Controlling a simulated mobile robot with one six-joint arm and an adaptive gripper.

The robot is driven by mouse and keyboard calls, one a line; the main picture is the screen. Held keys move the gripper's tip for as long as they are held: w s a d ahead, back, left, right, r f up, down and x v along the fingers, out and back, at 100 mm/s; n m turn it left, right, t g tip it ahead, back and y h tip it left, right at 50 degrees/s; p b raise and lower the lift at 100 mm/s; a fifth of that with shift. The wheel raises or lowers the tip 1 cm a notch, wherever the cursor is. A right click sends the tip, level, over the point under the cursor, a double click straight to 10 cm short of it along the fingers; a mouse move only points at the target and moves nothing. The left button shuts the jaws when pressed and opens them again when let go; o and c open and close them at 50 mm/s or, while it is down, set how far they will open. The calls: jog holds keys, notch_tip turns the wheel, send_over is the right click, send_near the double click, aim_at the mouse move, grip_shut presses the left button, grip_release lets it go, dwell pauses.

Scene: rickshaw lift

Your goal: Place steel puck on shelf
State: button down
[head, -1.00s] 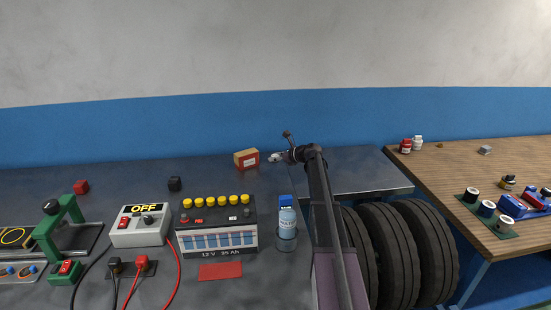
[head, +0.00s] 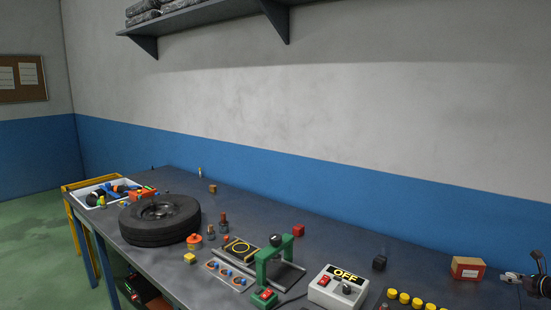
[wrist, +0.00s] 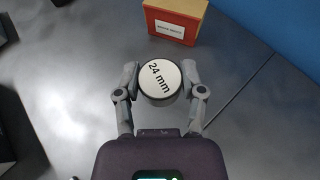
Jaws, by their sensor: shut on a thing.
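The steel puck (wrist: 159,80) is a short round disc with a white top marked "24 mm", seen in the wrist view. My gripper (wrist: 160,83) is shut on its sides, one finger left and one right. In the head view my gripper (head: 513,277) shows at the right edge, over the bench beside a cardboard box; the puck is too small to make out surely there. A grey wall shelf (head: 215,16) runs along the top of the head view, on dark brackets, with dark wrapped packs on it.
The red and tan box (head: 467,268) stands just beyond the puck. The grey bench (head: 330,255) also carries a tyre (head: 160,219), a green press (head: 275,262), a switch box (head: 338,287) and a tray of tools (head: 110,190). The wall below the shelf is clear.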

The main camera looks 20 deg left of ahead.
aim_at(512, 276)
jog(key=shift+r+p, duration=1.45)
jog(key=shift+r, duration=0.45)
jog(key=shift+s+f, duration=0.1)
